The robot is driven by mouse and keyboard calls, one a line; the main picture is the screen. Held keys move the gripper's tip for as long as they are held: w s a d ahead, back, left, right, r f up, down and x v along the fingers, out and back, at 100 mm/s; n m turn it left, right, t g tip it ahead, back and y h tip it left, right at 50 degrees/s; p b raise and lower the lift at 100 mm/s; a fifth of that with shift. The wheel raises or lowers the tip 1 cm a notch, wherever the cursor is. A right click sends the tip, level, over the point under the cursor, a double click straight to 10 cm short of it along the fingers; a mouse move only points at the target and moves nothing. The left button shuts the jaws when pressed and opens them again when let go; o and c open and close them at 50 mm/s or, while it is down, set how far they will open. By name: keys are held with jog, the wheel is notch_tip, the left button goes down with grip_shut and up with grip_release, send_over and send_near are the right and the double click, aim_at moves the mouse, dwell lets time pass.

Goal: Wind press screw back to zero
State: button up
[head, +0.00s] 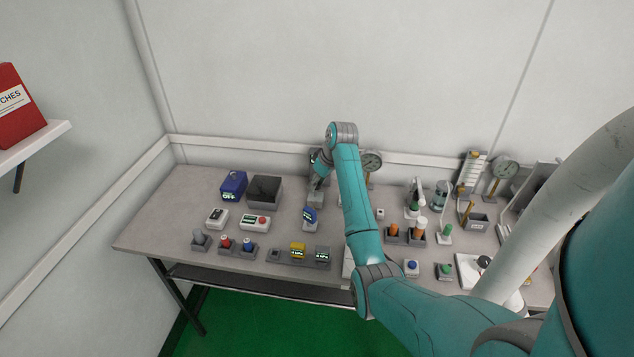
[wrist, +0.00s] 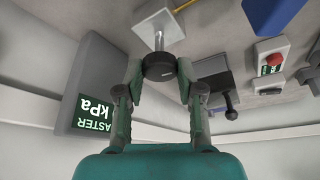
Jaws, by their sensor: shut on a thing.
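In the wrist view, my gripper (wrist: 160,75) is shut on a dark round knob (wrist: 159,66), one finger on each side of it. In the head view, my gripper (head: 319,180) is low at the back middle of the bench, above a small grey block (head: 315,198); the knob is too small or hidden there.
The wrist view shows a kPa display (wrist: 92,112), a black ball-ended lever (wrist: 231,114) and a red-button box (wrist: 270,58) close by.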

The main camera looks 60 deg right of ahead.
jog(key=shift+n+y, duration=0.3)
jog(key=shift+n, duration=0.5)
jog(key=o, duration=1.2)
jog(key=shift+c, duration=0.2)
jog(key=v, duration=0.7)
jog(key=shift+r, duration=0.2)
jog(key=shift+s, duration=0.15)
